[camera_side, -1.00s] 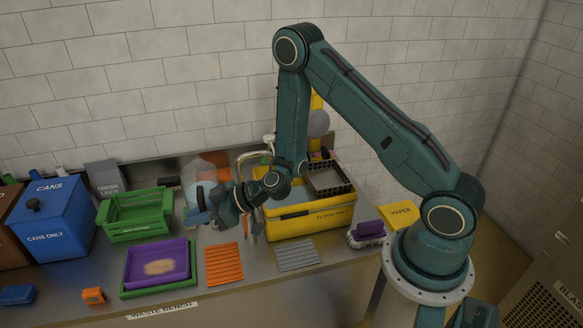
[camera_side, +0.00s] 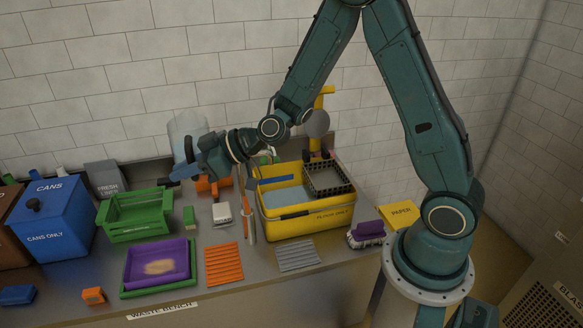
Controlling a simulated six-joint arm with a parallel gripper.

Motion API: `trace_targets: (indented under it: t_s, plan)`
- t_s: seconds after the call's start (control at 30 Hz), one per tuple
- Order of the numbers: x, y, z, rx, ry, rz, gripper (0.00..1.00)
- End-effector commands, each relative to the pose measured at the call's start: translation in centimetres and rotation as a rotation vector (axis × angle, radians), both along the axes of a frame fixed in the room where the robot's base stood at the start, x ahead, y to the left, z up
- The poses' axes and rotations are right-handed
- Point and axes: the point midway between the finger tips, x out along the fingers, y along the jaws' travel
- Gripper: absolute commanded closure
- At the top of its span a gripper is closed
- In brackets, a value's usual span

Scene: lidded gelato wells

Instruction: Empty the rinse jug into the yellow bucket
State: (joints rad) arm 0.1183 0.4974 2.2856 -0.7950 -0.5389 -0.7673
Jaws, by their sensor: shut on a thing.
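The rinse jug (camera_side: 186,130) is clear and pale, and is up in the air against the tiled wall, left of the yellow bucket. It looks roughly upright. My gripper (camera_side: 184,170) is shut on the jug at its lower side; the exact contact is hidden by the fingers. I cannot tell how much liquid is in the jug. The yellow bucket (camera_side: 315,223) stands on the bench to the right of and below my gripper. Its open left part shows a grey-blue inside, and a dark grid basket (camera_side: 327,180) sits at its right end.
An orange item (camera_side: 213,186), a white block (camera_side: 222,213) and upright tools (camera_side: 248,215) stand between jug and bucket. A green crate (camera_side: 135,217), a purple tray (camera_side: 158,264) and a blue cans bin (camera_side: 52,220) are left. A yellow-handled tool (camera_side: 318,120) rises behind the bucket.

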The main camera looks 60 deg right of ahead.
Motion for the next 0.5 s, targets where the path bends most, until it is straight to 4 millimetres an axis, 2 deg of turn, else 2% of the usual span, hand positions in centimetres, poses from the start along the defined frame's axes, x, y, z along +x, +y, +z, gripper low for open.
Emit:
trace_targets:
  t_s: [0.2, 0.5]
  plan:
    - [0.0, 0.0, 1.6, -0.001, -0.004, -0.001, 1.0]
    - [1.4, -0.9, -0.6, 0.001, 0.0, -0.046, 1.0]
